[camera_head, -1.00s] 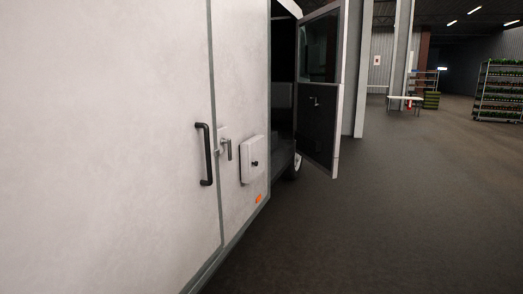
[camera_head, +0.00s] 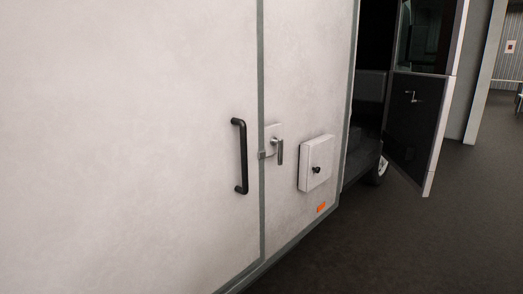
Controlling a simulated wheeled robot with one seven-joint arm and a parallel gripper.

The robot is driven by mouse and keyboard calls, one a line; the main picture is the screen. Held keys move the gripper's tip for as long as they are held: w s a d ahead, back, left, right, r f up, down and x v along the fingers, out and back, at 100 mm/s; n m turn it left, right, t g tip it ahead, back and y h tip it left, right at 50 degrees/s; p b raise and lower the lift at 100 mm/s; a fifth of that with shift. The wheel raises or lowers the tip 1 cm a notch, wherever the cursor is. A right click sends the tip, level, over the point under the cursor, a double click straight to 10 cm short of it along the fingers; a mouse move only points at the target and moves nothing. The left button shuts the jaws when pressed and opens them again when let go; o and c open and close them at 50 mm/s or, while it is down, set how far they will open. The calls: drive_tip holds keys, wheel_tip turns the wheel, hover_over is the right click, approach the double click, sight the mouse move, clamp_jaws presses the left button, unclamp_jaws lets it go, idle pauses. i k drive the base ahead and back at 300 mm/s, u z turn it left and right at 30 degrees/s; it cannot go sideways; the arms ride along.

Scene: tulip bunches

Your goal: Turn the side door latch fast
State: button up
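The side door (camera_head: 150,120) of the white van body fills the left of the view and lies flush with the panel beside it. A black upright handle (camera_head: 242,157) is on the door near its right edge. Just right of the dark seam is the side door latch (camera_head: 279,150), a grey metal lever on a small white plate. The lever hangs downward, and a small metal piece reaches left to the seam. I cannot tell whether it is engaged. My gripper is not in view.
A white box with a black knob (camera_head: 317,168) is on the panel right of the latch. An orange marker (camera_head: 321,208) is below it. The cab door (camera_head: 415,115) stands open at the right. Dark floor (camera_head: 400,250) is clear along the van.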

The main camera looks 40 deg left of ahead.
sight(273, 141)
drive_tip(key=u, duration=0.6)
drive_tip(key=i, duration=1.15)
drive_tip(key=u, duration=0.7)
